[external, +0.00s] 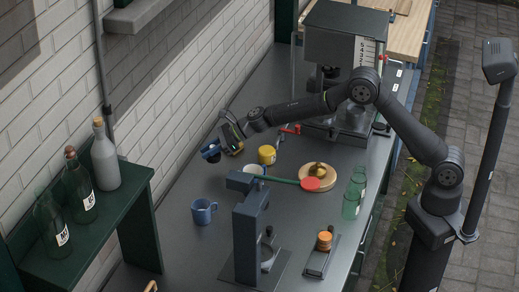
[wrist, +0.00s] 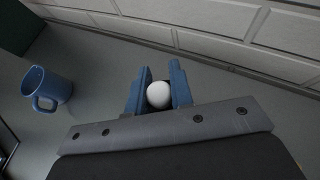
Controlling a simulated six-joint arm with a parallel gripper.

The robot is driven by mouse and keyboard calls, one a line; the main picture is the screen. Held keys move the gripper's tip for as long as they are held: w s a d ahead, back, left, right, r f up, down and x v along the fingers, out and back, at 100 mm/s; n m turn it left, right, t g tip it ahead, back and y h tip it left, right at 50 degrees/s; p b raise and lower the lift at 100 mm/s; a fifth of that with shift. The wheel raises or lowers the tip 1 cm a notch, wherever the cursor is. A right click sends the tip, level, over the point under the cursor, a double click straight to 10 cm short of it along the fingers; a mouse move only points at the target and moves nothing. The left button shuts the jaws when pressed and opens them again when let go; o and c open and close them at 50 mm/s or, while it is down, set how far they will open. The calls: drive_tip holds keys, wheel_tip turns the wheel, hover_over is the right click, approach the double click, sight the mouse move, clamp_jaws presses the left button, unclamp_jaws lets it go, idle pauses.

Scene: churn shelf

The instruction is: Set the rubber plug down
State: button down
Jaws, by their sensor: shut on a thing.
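My gripper (external: 210,152) is over the left part of the grey counter, near the brick wall. Its blue fingers are closed on a rounded white thing, the likely rubber plug (wrist: 158,95), which sits between the fingertips in the wrist view. Only its smooth pale top shows there; in the external view I cannot make it out at the fingers. The gripper appears to hold it above the counter (external: 180,245), with bare grey surface around it. The wrist view also shows the gripper fingers (wrist: 158,90).
A blue mug (external: 203,211) stands nearby; it also shows in the wrist view (wrist: 46,88). A yellow mug (external: 267,155), a round board (external: 327,176), a red disc (external: 310,184), a dark blue stand (external: 246,240) and green bottles (external: 352,198) are to the right. The wall edges the counter.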

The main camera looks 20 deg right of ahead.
drive_tip(key=shift+s+a+f, duration=0.15)
drive_tip(key=shift+a+f, duration=0.05)
drive_tip(key=shift+a, duration=0.15)
drive_tip(key=shift+f, duration=2.05)
drive_tip(key=shift+f, duration=0.15)
drive_tip(key=c, duration=1.3)
unclamp_jaws()
